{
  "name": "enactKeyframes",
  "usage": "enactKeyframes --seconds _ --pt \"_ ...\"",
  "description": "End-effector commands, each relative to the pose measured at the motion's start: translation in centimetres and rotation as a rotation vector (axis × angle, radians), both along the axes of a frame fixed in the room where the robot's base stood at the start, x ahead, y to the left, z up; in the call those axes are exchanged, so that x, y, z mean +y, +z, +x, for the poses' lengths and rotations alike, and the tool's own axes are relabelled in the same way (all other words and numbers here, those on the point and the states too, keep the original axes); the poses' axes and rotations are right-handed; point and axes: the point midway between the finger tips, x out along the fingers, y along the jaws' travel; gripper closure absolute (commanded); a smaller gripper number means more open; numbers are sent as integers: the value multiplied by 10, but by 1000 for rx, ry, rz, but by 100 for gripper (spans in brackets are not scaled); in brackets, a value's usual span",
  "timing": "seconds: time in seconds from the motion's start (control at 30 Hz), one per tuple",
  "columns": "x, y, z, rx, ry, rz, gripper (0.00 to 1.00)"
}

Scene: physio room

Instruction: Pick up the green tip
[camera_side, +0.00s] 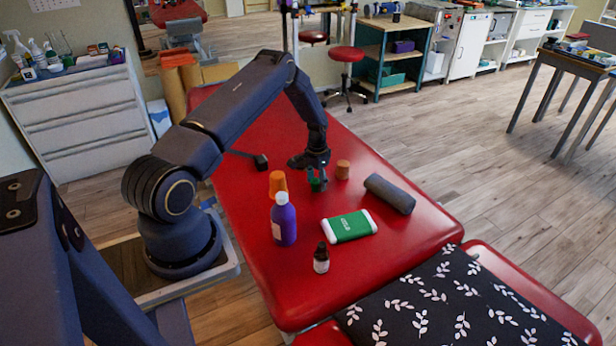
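The green tip (315,185) is a small green piece low over the red padded table (300,284), right at the fingers of my gripper (317,177). My gripper points down and its fingers partly hide the green tip. The view is too small to tell whether the fingers touch it, or whether it rests on the table.
Close by stand an orange cone-shaped cup (278,183), a small orange-brown cylinder (343,169) and a purple bottle (284,222).

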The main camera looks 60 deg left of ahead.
Motion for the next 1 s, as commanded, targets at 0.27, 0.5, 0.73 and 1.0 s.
enactKeyframes --seconds 0.27,0.5,0.73,1.0 --pt "0 0 0 0 0 0 76" --pt "0 0 0 0 0 0 88" --pt "0 7 0 -1 0 0 88" --pt "-7 50 -13 1 1 -1 88"
